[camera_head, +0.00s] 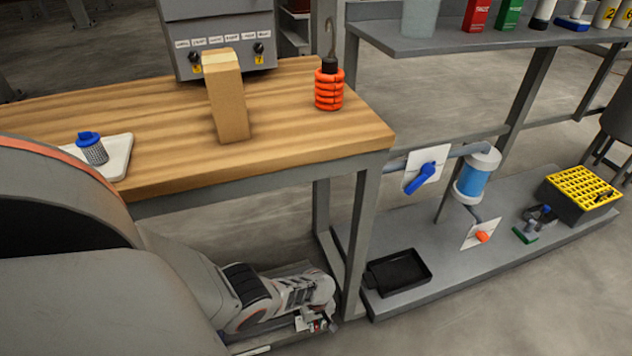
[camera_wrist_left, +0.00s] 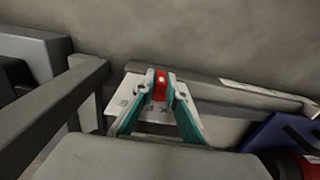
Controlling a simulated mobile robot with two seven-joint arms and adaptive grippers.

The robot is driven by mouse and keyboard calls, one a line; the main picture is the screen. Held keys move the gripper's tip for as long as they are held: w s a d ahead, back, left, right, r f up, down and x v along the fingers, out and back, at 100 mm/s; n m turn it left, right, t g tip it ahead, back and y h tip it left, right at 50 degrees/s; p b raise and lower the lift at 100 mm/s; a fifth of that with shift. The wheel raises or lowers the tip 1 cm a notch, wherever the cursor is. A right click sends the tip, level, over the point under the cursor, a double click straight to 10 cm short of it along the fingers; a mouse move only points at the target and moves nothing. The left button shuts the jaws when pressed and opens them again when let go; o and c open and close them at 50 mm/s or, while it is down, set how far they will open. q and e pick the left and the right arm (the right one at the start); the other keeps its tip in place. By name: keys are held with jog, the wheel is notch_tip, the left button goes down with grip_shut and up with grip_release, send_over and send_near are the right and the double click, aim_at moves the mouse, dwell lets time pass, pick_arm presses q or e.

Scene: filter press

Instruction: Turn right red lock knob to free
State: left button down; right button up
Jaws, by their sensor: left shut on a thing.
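In the left wrist view, a small red knob (camera_wrist_left: 160,84) stands on a pale plate (camera_wrist_left: 138,84) with faint markings. The two teal fingers of my left gripper (camera_wrist_left: 159,92) are shut on the knob from both sides. In the head view my left gripper (camera_head: 317,324) is low beside the table leg, small and partly hidden by its own arm. A bit of red shows there, but the knob's angle cannot be read. My right gripper is not in view.
A wooden table (camera_head: 290,147) stands above my left arm; its grey leg (camera_head: 360,240) is close to the gripper. To the right, a low shelf holds a black tray (camera_head: 400,272), a blue valve handle (camera_head: 425,178), an orange knob (camera_head: 482,236) and a yellow rack (camera_head: 582,185).

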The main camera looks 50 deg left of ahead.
aim_at(316, 323)
pick_arm(q)
jog(key=shift+a, duration=0.1)
jog(key=c, duration=2)
grip_release()
jog(key=shift+c, duration=0.2)
jog(key=shift+r, duration=0.15)
jog(key=shift+w+r, duration=0.1)
jog(key=shift+r, duration=0.3)
notch_tip(316, 323, up, 11)
